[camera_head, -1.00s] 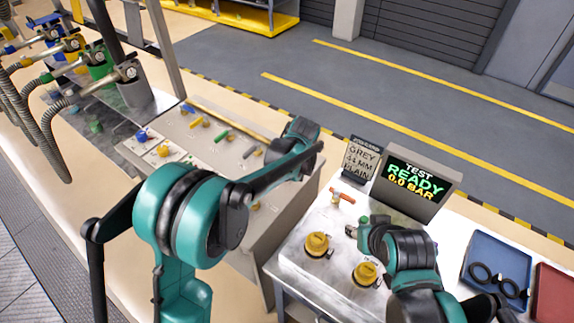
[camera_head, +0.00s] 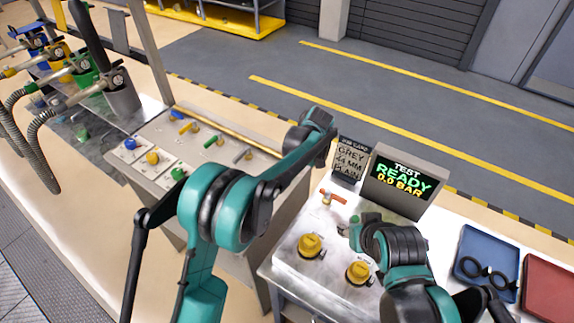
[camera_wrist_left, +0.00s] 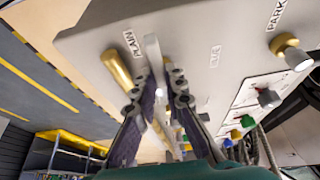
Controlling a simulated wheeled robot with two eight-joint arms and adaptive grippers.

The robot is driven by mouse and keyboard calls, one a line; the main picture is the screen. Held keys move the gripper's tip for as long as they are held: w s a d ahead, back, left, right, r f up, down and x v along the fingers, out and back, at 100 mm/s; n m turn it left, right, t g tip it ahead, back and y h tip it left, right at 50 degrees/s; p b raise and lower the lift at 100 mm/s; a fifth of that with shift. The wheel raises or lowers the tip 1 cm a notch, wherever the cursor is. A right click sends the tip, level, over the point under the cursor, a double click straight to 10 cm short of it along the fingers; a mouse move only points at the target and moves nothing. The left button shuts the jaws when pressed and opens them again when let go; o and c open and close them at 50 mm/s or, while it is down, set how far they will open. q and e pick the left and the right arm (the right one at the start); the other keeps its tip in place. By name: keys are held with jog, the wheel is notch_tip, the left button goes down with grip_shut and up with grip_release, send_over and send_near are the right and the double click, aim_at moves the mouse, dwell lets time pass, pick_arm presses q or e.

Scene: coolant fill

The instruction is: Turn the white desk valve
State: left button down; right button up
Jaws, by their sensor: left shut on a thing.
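In the left wrist view, a pale white lever, the white desk valve (camera_wrist_left: 153,55), stands between the fingers of my left gripper (camera_wrist_left: 160,85), beside the label PLAIN. The gripper is shut on this lever. A brass pipe (camera_wrist_left: 115,70) lies close beside the fingers. In the head view my left arm reaches over the right part of the valve desk; its gripper and the white valve are hidden behind it.
The desk also carries blue (camera_head: 129,144), yellow (camera_head: 152,158) and green (camera_head: 178,174) knobs. A test bench with two yellow caps (camera_head: 310,245), a screen (camera_head: 402,182) reading READY 0.0 BAR, and a card (camera_head: 350,160) stands at right. Blue (camera_head: 478,240) and red (camera_head: 550,280) trays lie beyond.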

dwell(0.5)
pick_arm(q)
jog(key=c, duration=1.6)
grip_release()
jog(key=shift+d, duration=0.1)
jog(key=v, duration=1.2)
